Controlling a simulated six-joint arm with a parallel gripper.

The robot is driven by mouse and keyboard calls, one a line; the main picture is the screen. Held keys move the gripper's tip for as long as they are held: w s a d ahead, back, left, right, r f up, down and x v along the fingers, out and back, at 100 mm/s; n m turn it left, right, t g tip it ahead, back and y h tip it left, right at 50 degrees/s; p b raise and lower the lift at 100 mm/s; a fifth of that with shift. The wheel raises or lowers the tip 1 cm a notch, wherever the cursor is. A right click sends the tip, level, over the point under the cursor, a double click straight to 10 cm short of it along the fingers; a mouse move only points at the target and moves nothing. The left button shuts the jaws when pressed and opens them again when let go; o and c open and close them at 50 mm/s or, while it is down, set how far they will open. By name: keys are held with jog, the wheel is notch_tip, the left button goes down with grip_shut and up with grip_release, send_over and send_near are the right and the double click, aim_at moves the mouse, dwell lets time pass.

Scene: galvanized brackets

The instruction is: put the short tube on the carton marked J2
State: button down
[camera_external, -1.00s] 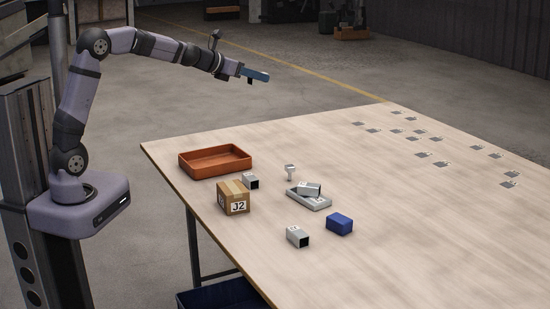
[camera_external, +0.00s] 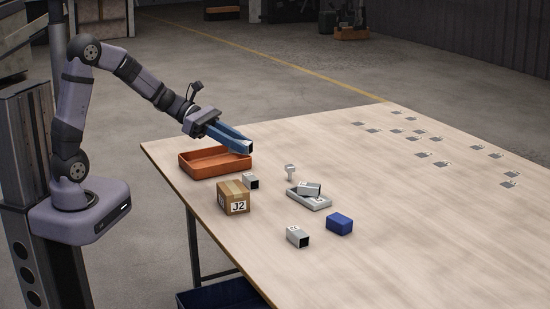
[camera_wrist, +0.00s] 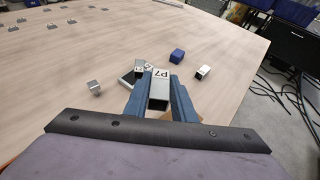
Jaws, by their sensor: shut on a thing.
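My gripper (camera_external: 240,146) is shut on a square metal tube marked P7, (camera_wrist: 159,89) which sits between the blue fingers in the wrist view. Its dark open end shows at the fingertips in the external view. The carton marked J2 (camera_external: 233,198) stands on the table, in front of and below my gripper, with a bare taped top. In the wrist view the carton is mostly hidden behind the fingers and tube.
Another square tube (camera_external: 251,181) lies close behind the carton. An orange tray (camera_external: 196,174) stands behind it. To the right are a grey tray (camera_external: 318,204) bearing a tube (camera_external: 309,188), a small metal bracket (camera_external: 290,171), a blue block (camera_external: 340,224) and another tube (camera_external: 297,236).

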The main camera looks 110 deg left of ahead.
aim_at(231, 187)
jog(key=d+r+m+h, duration=0.3)
jog(key=d+m+h, duration=0.1)
jog(key=d, duration=0.2)
jog(key=shift+n+g, duration=0.3)
jog(key=shift+g, duration=0.1)
jog(key=shift+s+a+f+b, duration=0.1)
jog(key=shift+f+b, duration=0.15)
jog(key=shift+f, duration=2.4)
jog(key=shift+s+a+f+b, duration=0.1)
jog(key=shift+f+b, duration=0.15)
jog(key=shift+f, duration=2.35)
jog(key=shift+f, duration=0.2)
jog(key=c, duration=1.5)
grip_release()
jog(key=shift+r, duration=0.1)
jog(key=shift+r, duration=0.1)
jog(key=shift+r, duration=0.1)
jog(key=v, duration=1.2)
jog(key=shift+d, duration=0.1)
